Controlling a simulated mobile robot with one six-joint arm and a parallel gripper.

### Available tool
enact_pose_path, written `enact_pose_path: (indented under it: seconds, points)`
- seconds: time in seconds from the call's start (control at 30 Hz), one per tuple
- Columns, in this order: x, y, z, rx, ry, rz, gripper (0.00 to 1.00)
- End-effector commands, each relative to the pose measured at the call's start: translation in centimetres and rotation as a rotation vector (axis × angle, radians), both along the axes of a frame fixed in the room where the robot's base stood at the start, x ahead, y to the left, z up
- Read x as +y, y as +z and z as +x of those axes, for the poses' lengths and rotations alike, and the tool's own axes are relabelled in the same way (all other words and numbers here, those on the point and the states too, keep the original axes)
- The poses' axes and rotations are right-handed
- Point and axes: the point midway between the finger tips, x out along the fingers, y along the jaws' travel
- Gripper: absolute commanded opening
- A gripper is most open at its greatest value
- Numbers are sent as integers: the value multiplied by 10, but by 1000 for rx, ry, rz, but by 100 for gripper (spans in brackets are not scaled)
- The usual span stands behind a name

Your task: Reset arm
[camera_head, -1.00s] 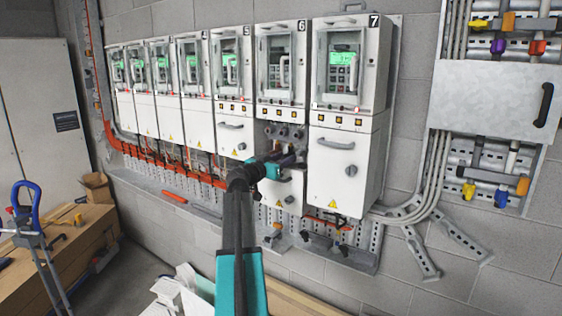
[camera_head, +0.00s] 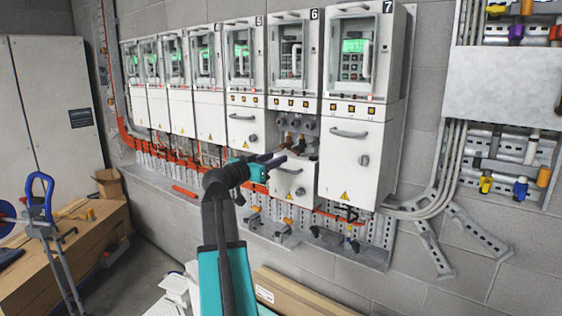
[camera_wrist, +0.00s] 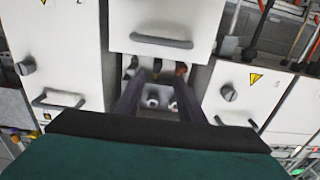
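My arm reaches up from the bottom of the head view. My gripper (camera_head: 281,159) is in front of the lower part of drive 6 (camera_head: 296,60), by the top of its lower white panel (camera_head: 293,190). In the wrist view my gripper (camera_wrist: 160,84) has two dark fingers spread apart, with nothing held between them. Behind and between the fingers is a recess with dark and reddish fittings (camera_wrist: 181,70). In the head view, the exposed terminals (camera_head: 297,124) of drive 6 show above the gripper. Whether the fingers touch the panel cannot be told.
Drive 7 (camera_head: 352,160) stands close on the right, and drive 5 (camera_head: 243,75) and several more on the left. A grey rail with fittings (camera_head: 371,254) runs below. A wooden bench (camera_head: 55,265) and blue-handled stand (camera_head: 41,190) are at left. Boards (camera_head: 290,292) lie in front.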

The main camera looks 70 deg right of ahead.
Motion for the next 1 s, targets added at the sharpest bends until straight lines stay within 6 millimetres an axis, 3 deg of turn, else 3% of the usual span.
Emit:
enact_pose_path:
  seconds: [0.2,0.77,0.87,1.0]
  points:
    - [11,0,3,0,0,0,36]
    - [12,0,5,0,3,0,36]
    - [16,0,14,0,16,0,36]
    - [25,-16,45,14,56,17,36]
